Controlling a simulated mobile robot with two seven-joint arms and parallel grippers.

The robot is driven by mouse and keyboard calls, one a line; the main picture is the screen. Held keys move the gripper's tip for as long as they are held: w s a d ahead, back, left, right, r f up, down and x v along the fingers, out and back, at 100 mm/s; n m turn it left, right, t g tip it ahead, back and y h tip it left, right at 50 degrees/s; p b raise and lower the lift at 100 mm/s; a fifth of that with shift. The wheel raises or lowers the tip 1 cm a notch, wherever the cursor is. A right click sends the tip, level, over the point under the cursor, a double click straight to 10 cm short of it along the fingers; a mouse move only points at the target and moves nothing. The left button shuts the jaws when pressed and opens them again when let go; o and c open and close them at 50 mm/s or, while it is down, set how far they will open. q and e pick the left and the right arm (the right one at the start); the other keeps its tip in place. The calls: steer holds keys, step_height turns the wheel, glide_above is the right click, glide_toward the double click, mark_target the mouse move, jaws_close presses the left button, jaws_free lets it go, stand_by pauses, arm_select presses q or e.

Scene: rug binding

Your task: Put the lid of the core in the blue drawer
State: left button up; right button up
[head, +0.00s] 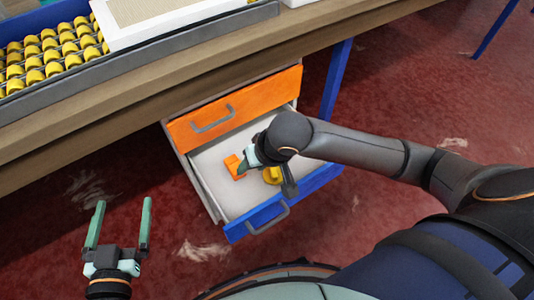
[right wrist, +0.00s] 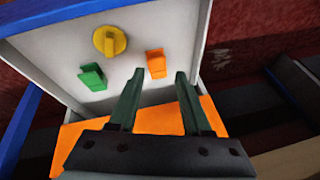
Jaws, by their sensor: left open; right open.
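The blue drawer (head: 283,210) is pulled open, and its white floor shows in the right wrist view (right wrist: 125,62). Inside lie an orange block (head: 232,166), a round yellow piece with a raised bar (head: 272,176), and a green block (right wrist: 92,77) hidden from the head view. I cannot tell which piece, if any, is the core's lid. My right gripper (head: 243,168) is open over the drawer; in the right wrist view its fingertips (right wrist: 157,84) point toward the orange block (right wrist: 155,63), with nothing gripped. My left gripper (head: 119,222) is open and empty, left of the drawer.
The orange drawer (head: 235,108) above is shut or nearly so. The workbench (head: 110,110) overhangs the drawer unit. On it stand a tray of several yellow pieces (head: 45,55) and a white-framed panel (head: 160,18). A blue bench leg (head: 336,80) stands right of the drawers. Red floor surrounds them.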

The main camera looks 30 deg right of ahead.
steer(key=w+a+r+n+t+y, duration=0.1)
steer(key=a+r+n+t+y, duration=0.2)
steer(key=a+t+y, duration=0.3)
steer(key=s+d+r+n+t+h, duration=0.1)
steer(key=s+d+n+t+h, duration=0.1)
steer(key=d+t, duration=0.3)
steer(key=d+h, duration=0.1)
steer(key=d, duration=0.1)
steer(key=shift+s+d+r+t+h, duration=0.15)
steer(key=shift+d+r+t+h, duration=0.15)
steer(key=shift+d, duration=0.05)
